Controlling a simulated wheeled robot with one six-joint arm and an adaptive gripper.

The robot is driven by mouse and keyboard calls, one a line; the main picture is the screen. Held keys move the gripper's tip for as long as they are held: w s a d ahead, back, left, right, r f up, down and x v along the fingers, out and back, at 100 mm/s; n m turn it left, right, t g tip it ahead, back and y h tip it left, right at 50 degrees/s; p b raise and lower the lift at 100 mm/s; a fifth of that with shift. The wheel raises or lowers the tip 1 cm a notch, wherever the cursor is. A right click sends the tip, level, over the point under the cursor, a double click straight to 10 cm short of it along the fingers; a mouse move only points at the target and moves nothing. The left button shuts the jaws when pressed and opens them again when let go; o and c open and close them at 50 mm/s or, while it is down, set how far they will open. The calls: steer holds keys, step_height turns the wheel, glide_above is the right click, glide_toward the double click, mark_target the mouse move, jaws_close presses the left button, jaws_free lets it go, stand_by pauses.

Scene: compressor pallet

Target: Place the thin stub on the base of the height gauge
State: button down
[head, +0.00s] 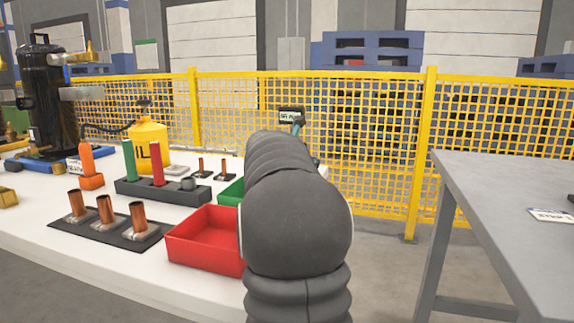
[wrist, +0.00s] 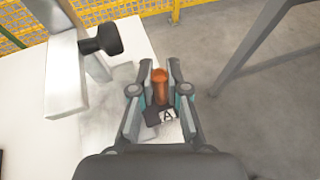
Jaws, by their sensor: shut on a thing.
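My gripper (wrist: 160,70) is shut on a copper-coloured thin stub (wrist: 160,90), which stands out between the two fingers in the wrist view. A dark piece and a white label with an "A" (wrist: 168,116) show just below the stub; I cannot tell whether the stub touches them. A pale upright column (wrist: 66,75) with a black knob-like part (wrist: 103,40) stands to the left, apart from the fingers; it may be the height gauge. A small dark display (head: 291,115) shows behind my arm.
In the head view, a red tray (head: 205,232), a black holder (head: 105,234) with three copper stubs, and a rack (head: 160,190) with green and red pieces stand on the white table. A grey table (head: 500,190) is at right, with floor between. Yellow mesh fencing (head: 340,130) runs behind.

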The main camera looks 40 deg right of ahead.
steer(key=w+a, duration=0.1)
steer(key=w, duration=0.1)
steer(key=w+a, duration=0.1)
steer(key=w, duration=0.1)
steer(key=w+a, duration=0.1)
steer(key=w, duration=0.1)
steer(key=shift+w+a+f+b, duration=0.15)
steer(key=shift+w+f+b, duration=0.05)
steer(key=shift+f+b, duration=0.1)
steer(key=shift+s, duration=0.1)
steer(key=shift+f, duration=0.15)
steer(key=c, duration=1.2)
jaws_free()
steer(key=shift+r, duration=0.25)
steer(key=p+v, duration=0.1)
steer(key=v, duration=1.1)
